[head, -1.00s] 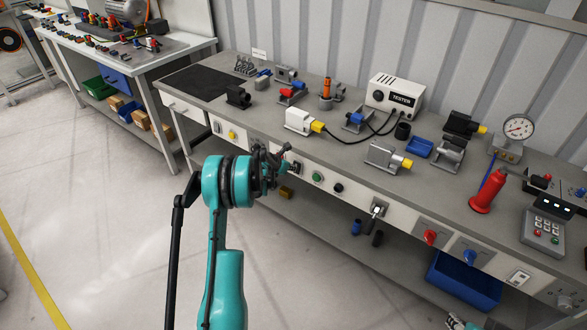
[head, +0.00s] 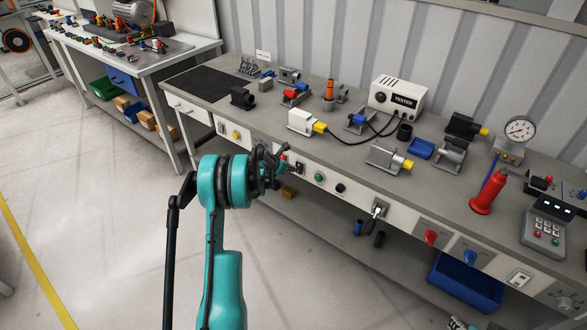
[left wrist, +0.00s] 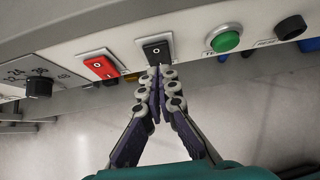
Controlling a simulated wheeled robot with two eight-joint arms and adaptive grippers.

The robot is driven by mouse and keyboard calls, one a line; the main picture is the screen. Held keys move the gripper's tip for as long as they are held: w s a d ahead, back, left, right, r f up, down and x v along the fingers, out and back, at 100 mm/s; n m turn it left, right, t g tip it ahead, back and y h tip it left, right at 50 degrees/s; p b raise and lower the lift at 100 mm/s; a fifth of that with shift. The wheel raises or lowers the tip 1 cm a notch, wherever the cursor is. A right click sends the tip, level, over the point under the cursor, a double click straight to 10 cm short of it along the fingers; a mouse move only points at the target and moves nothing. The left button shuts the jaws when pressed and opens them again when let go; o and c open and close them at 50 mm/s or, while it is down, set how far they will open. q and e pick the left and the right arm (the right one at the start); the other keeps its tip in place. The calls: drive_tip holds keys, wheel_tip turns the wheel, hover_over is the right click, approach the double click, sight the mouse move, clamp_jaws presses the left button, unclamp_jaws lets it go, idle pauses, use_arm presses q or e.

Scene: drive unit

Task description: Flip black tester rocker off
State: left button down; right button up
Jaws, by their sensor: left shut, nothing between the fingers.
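The black rocker switch (left wrist: 156,50) sits in a pale plate on the bench's front panel, straight ahead of my left gripper in the left wrist view. It shows small and partly beside the gripper in the head view (head: 300,167). My left gripper (left wrist: 159,72) is shut and empty, with its fingertips together at the rocker's lower edge. I cannot tell whether they touch it. The rocker's tilt is not clear. In the head view my left gripper (head: 286,160) is in front of the panel.
A red rocker (left wrist: 101,67) is left of the black one, with a black knob (left wrist: 39,87) further left. A green button (left wrist: 226,40) and a black button (left wrist: 291,27) are to the right. The white tester box (head: 396,98) stands on the bench. Floor before the bench is clear.

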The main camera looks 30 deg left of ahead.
use_arm(q)
drive_tip(key=w+r+p+v, duration=0.1)
drive_tip(key=p+v, duration=0.3)
drive_tip(key=v, duration=0.6)
drive_tip(key=shift+s+r, duration=0.3)
